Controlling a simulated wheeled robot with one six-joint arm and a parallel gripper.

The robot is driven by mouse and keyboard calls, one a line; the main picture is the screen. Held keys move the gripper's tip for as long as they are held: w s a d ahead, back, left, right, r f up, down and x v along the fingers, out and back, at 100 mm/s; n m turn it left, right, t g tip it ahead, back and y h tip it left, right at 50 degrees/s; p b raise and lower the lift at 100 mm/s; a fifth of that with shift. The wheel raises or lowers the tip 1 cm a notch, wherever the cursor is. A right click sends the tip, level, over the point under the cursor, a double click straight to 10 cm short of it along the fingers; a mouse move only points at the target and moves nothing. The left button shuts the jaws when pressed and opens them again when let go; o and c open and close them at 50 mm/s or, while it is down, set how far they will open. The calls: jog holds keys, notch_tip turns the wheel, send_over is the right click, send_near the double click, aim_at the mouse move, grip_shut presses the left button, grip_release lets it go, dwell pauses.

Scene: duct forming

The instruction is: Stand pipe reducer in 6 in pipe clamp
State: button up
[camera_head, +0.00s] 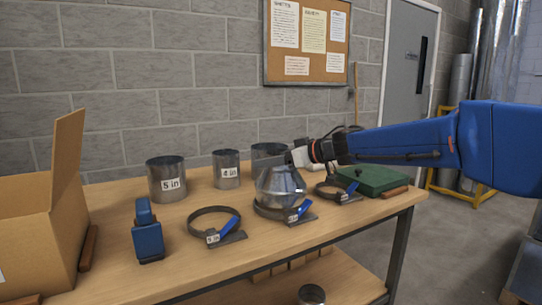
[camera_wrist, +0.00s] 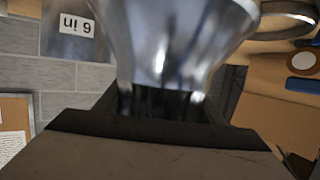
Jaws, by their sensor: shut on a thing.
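The pipe reducer (camera_head: 281,186) is a shiny metal cone, upright with its wide end down. My gripper (camera_head: 301,156) is shut on its narrow top end. In the wrist view the reducer (camera_wrist: 175,35) fills the top middle, above the dark gripper fingers (camera_wrist: 160,103). The reducer is at the middle pipe clamp (camera_head: 292,216), a metal band with a blue handle. Its lower rim overlaps the band; I cannot tell whether it rests inside or hangs just above. The clamp's label is too small to read surely.
Other clamps stand left (camera_head: 213,230) and right (camera_head: 338,192) on the wooden table. Behind are a 5 in pipe (camera_head: 166,180), a 4 in pipe (camera_head: 226,170) and a 6 in pipe (camera_wrist: 75,30). A cardboard box (camera_head: 35,230), blue tool (camera_head: 148,235) and green case (camera_head: 380,180) flank them.

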jog(key=shift+f, duration=1.35)
jog(key=o, duration=1.7)
jog(key=v, duration=1.7)
jog(key=shift+s+d, duration=0.1)
jog(key=shift+s, duration=0.05)
